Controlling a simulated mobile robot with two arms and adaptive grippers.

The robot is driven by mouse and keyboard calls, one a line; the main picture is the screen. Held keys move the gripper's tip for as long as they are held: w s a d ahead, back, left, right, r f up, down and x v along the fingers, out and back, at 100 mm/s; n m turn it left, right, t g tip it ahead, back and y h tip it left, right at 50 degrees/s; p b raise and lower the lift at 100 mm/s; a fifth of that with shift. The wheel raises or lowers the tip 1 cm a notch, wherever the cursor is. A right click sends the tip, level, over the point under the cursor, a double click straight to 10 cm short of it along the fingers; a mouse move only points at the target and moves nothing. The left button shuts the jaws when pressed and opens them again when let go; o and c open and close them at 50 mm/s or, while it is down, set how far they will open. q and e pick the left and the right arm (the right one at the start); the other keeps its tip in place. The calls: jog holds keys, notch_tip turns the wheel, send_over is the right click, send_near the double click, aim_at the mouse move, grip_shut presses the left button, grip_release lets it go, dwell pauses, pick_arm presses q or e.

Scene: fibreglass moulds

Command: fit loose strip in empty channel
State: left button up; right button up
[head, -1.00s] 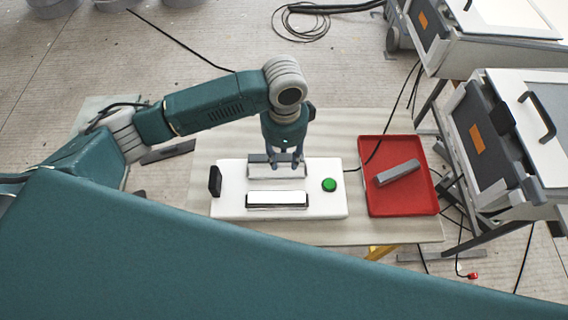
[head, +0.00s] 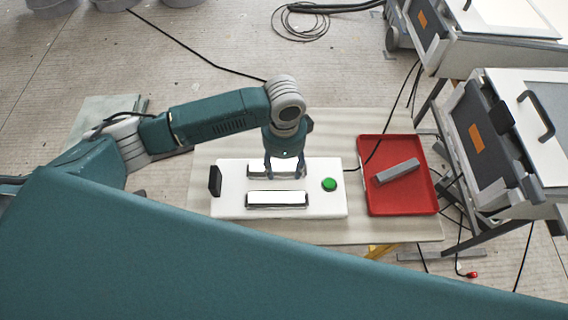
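A white block (head: 230,207) on the table has two long channels. The front channel (head: 277,199) is light inside with dark edges. The rear channel (head: 257,170) is partly covered by my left gripper (head: 285,175), which points down over it. I cannot tell whether its fingers hold a strip there or stand apart, nor how a strip sits in that channel. A grey strip (head: 397,171) lies at a slant in the red tray (head: 402,203), to the right of the block. My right gripper is not in view.
A green button (head: 329,184) sits at the block's right end and a dark upright piece (head: 215,181) at its left end. The pale table (head: 340,125) is bare behind the block. Grey-and-white machines (head: 510,130) stand close on the right. A teal part of mine covers the foreground.

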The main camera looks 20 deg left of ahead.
aim_at(284, 168)
pick_arm(q)
notch_tip(284, 168, up, 12)
jog(key=shift+r+b, duration=0.15)
jog(key=shift+b, duration=0.2)
dwell(0.7)
